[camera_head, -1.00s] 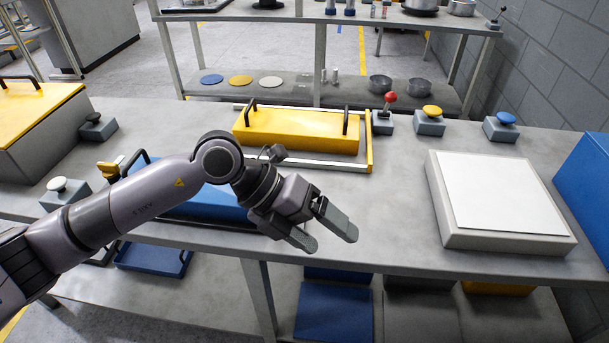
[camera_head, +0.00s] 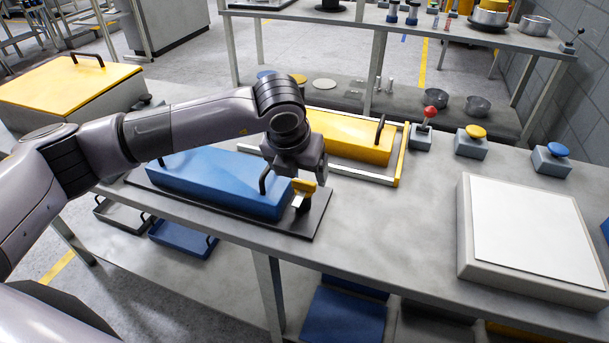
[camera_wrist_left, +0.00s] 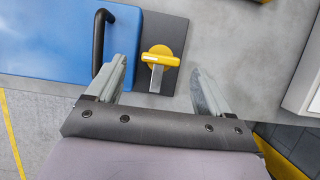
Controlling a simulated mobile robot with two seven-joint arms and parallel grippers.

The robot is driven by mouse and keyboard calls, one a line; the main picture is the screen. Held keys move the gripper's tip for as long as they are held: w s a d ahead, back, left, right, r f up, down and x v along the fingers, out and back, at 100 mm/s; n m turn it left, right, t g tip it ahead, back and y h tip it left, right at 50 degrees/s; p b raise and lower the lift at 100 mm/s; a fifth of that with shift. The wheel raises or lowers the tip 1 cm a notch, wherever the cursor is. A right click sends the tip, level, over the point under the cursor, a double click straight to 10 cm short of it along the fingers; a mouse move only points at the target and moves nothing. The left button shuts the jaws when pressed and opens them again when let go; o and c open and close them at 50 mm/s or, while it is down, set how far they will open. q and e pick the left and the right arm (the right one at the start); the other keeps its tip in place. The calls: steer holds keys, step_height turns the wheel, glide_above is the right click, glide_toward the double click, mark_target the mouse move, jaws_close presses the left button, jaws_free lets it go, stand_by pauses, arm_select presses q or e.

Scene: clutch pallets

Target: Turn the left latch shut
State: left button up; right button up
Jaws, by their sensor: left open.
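A blue box with a black handle (camera_head: 215,180) lies on a dark plate (camera_head: 318,212) on the bench. A yellow latch (camera_head: 303,186) with a silver post stands on the plate at the box's right end. In the left wrist view the latch (camera_wrist_left: 161,57) has a round yellow head with a bar lying across the picture. The box's left end, where a yellow piece showed earlier, is hidden behind my arm. My left gripper (camera_wrist_left: 159,76) is open, one finger on either side of the latch in that view. Contact cannot be told. My right gripper is out of view.
A yellow box (camera_head: 350,137) in a frame lies behind the blue one. Red, yellow and blue knobs on grey blocks (camera_head: 471,145) stand at the back right. A white-topped block (camera_head: 535,220) is at the right. Bare bench lies between it and the plate.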

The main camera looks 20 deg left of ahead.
mark_target(304, 181)
arm_select(q)
steer(key=shift+x, duration=1.8)
steer(key=shift+c, duration=0.3)
steer(key=c, duration=1)
